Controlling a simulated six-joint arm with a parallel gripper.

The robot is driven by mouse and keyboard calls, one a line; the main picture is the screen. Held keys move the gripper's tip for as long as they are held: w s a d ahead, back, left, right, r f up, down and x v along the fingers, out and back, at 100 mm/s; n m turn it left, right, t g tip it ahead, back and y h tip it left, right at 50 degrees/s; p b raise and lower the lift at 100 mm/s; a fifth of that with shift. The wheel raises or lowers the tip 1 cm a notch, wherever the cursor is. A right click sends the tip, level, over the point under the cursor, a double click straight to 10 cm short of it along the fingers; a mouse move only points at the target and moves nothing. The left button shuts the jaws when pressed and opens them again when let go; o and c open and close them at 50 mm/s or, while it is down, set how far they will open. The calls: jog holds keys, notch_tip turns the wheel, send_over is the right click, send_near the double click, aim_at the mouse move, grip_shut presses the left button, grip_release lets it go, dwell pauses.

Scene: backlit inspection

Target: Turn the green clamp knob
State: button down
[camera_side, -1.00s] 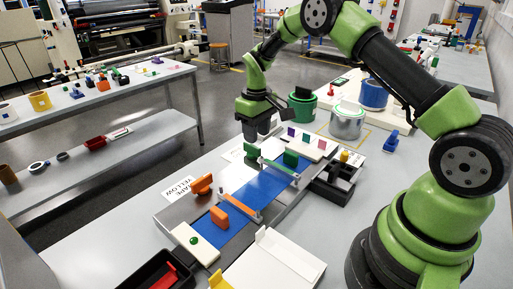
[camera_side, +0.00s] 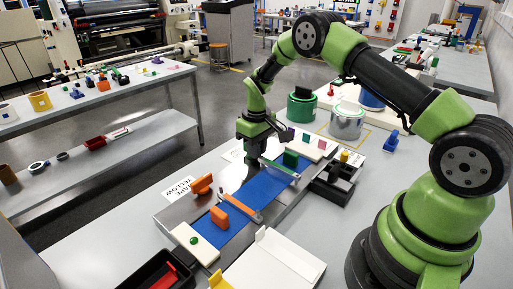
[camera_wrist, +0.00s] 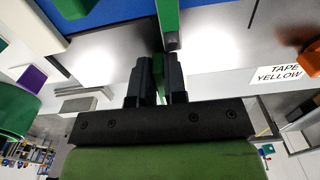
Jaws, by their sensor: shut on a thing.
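My gripper (camera_side: 252,157) points down at the far left edge of the grey fixture. In the wrist view my gripper (camera_wrist: 158,75) has its black fingers shut on the green clamp knob (camera_wrist: 160,88), a sliver of which shows between them. In the side view the fingers hide the knob. A green clamp bar (camera_wrist: 168,18) reaches up the picture from beside the fingertips, over a blue strip (camera_side: 252,192). A green block (camera_side: 290,158) stands on the strip near this bar.
An orange knob (camera_side: 202,184), orange bar (camera_side: 241,206) and orange block (camera_side: 219,216) sit nearer the front. A label reading TAPE YELLOW (camera_side: 181,189) lies at left. A white plate with a green button (camera_side: 194,240) is in front. A green can (camera_side: 301,110) stands behind.

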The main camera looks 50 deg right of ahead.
jog(key=shift+m, duration=0.3)
jog(key=shift+w+a+m, duration=0.1)
jog(key=shift+a+m, duration=0.1)
jog(key=shift+m, duration=1.1)
jog(key=shift+a+m, duration=0.2)
jog(key=shift+m, duration=1.1)
jog(key=c, duration=1.2)
grip_release()
jog(key=shift+o, duration=0.2)
jog(key=shift+r, duration=0.1)
notch_tip(320, 180, up, 10)
jog(key=shift+w, duration=0.1)
